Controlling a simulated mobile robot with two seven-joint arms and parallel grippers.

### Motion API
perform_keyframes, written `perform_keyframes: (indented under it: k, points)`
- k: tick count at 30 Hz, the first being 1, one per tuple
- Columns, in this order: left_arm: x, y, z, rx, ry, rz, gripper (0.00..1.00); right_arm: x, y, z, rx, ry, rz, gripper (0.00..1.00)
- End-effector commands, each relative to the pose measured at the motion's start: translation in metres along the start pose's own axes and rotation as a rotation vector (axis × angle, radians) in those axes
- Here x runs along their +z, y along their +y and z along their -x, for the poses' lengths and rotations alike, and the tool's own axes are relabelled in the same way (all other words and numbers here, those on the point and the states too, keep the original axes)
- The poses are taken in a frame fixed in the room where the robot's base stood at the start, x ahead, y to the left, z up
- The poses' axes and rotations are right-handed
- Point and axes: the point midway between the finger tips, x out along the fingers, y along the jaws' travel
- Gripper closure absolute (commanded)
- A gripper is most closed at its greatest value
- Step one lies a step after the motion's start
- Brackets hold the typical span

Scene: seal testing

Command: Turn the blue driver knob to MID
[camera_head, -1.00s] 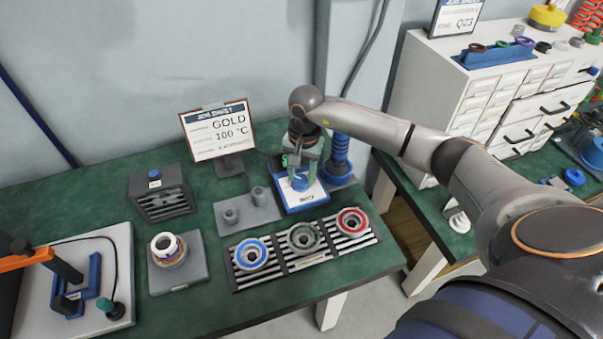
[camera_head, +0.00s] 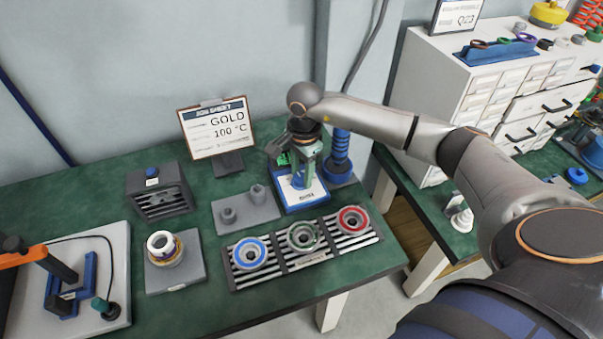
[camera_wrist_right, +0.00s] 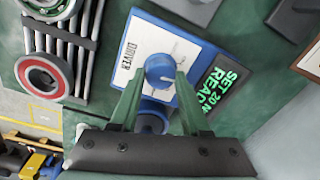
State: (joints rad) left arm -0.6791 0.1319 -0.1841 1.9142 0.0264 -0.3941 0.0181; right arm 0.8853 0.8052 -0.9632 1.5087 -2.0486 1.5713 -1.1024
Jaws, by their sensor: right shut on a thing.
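The blue driver knob (camera_wrist_right: 159,70) sits on the white face of the driver box (camera_wrist_right: 131,47), which has a blue rim and is marked DRIVER. My right gripper (camera_wrist_right: 157,82) points down at the box, with its green fingers on either side of the knob, shut on it. A pale mark shows on the knob, but I cannot read which setting it points to. My left gripper is not in view.
A dark display (camera_wrist_right: 222,84) with green text, partly legible as SET 20 N, adjoins the box. A blue coiled column (camera_head: 341,152) stands close behind. A tray (camera_head: 285,267) with blue, green and red rings lies in front.

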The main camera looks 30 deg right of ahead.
Motion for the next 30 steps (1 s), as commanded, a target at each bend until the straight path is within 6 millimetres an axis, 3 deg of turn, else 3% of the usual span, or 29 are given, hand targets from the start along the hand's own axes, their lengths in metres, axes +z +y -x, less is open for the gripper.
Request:
perform_keyframes:
  k: [18, 30]
  points:
    - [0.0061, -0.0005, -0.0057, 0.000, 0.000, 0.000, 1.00, 0.0008, 0.0010, 0.0007, -0.003, 0.025, -0.564, 1.00]
    - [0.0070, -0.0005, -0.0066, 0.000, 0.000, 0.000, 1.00, 0.0015, 0.0013, 0.0009, -0.003, 0.035, -0.776, 1.00]
